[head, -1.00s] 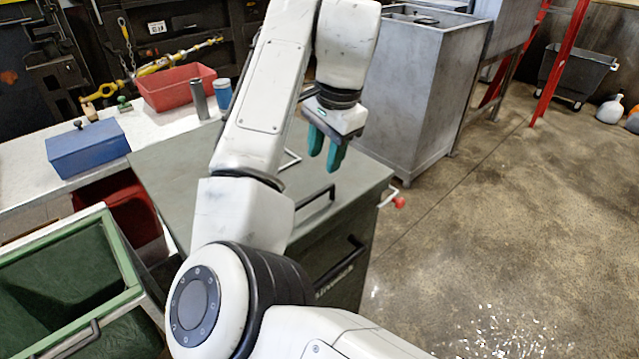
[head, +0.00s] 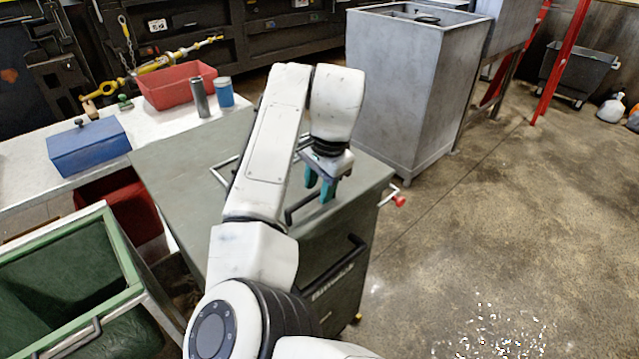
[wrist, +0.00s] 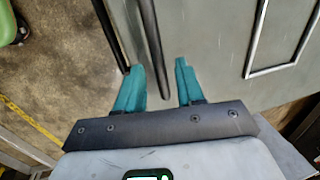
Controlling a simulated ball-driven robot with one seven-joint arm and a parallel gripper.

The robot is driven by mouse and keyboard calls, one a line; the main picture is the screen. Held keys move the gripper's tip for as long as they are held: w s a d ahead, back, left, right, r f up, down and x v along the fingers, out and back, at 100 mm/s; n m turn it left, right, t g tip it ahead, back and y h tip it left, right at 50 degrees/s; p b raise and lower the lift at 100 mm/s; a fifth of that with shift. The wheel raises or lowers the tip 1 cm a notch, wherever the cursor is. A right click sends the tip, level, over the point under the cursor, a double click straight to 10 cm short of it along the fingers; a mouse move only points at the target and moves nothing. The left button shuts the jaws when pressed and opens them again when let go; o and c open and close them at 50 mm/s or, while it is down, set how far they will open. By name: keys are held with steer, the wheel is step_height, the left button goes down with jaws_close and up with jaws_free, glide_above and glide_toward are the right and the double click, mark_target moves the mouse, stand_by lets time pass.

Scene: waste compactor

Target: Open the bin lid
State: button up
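The grey-green bin's lid (head: 185,165) lies flat and closed on top of the bin (head: 340,290). A black bar handle (wrist: 148,35) on the lid shows in the wrist view. My gripper (head: 317,192) hangs fingers-down over the lid's front right part, by this handle. Its two teal fingers are apart in the wrist view (wrist: 157,66). The handle runs into the gap between them in that picture; whether they touch it I cannot tell. My arm and gripper hide part of the handle in the head view.
Another black handle (head: 345,262) is on the bin's front, and a red-tipped lever (head: 398,200) sticks out at right. A green-rimmed container (head: 120,245) stands at left. A workbench holds a blue box (head: 90,147) and a red tray (head: 178,87). Open floor lies at right.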

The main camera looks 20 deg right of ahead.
jaws_close()
steer(key=shift+r, duration=0.15)
stand_by(0.4)
